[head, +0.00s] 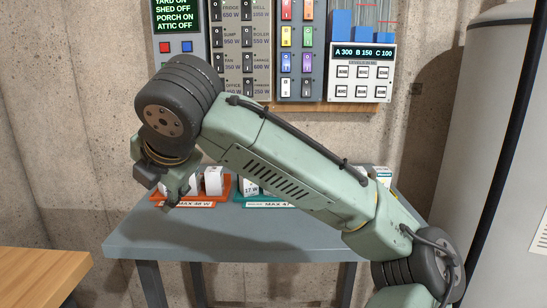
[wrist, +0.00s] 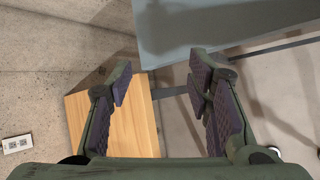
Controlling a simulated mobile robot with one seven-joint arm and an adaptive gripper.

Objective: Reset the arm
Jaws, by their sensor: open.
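My gripper (wrist: 158,85) is open and empty in the wrist view. Its two fingers with purple pads stand apart, with the wooden surface and the floor showing beyond them. In the head view my gripper (head: 172,192) hangs at the end of my pale green arm (head: 290,165), pointing down near the left part of the grey table (head: 230,245). The arm reaches from the lower right to the upper left and hides part of the table and the trays behind it.
An orange tray (head: 213,200) and a teal tray (head: 262,204) with white items stand on the table. Behind are a switch panel (head: 241,50), coloured switches (head: 296,50) and a display unit (head: 362,72). A wooden surface (head: 40,270) is at lower left, a large grey cylinder (head: 490,120) at right.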

